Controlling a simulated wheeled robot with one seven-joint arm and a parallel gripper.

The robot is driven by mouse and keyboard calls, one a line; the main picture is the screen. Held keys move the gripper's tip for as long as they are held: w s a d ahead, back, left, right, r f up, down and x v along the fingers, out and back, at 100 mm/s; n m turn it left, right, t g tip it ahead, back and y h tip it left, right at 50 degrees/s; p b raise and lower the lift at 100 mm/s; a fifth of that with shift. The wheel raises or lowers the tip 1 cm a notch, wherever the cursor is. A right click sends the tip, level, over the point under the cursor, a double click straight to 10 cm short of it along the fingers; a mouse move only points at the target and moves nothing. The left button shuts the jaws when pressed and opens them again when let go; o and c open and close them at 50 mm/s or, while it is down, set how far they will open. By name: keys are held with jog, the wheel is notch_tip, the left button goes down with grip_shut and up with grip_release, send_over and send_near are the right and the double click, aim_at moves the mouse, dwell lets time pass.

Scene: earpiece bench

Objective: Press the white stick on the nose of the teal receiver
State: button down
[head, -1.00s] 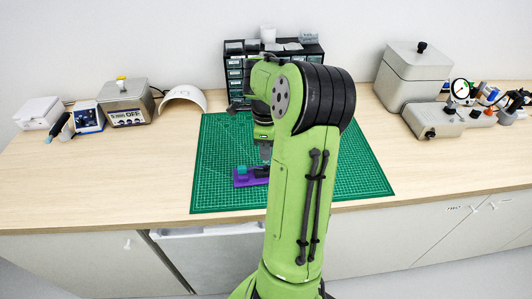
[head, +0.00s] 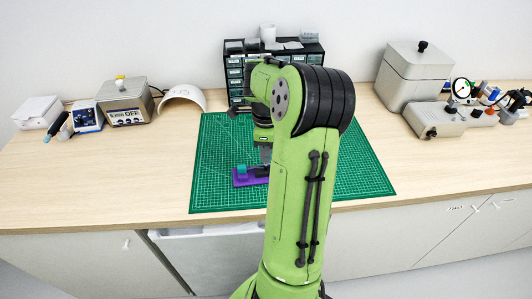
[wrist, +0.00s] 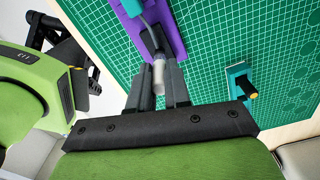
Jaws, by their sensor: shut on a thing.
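The teal receiver (head: 242,169) sits in a purple holder (head: 240,182) on the green mat. In the wrist view the receiver (wrist: 133,8) shows at the top edge, partly cut off, on the purple holder (wrist: 118,22). A dark grey piece runs from it toward my fingers. My gripper (wrist: 160,78) is shut on the white stick (wrist: 158,76), which shows as a short pale cylinder between the fingertips. The stick's far end is close to the dark piece; I cannot tell whether they touch. In the head view my arm hides the fingertips and stick.
A teal piece with a black and yellow knob (wrist: 242,84) lies on the cutting mat (wrist: 210,50) right of the fingers. A drawer cabinet (head: 235,75) stands behind the mat. Devices line the left; a grey box (head: 412,75) and a dial gauge (head: 462,90) stand right.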

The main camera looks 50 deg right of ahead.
jog(key=shift+f+b, duration=0.35)
jog(key=shift+f, duration=0.05)
dwell(0.4)
jog(key=shift+r+p, duration=2.1)
jog(key=shift+r, duration=0.6)
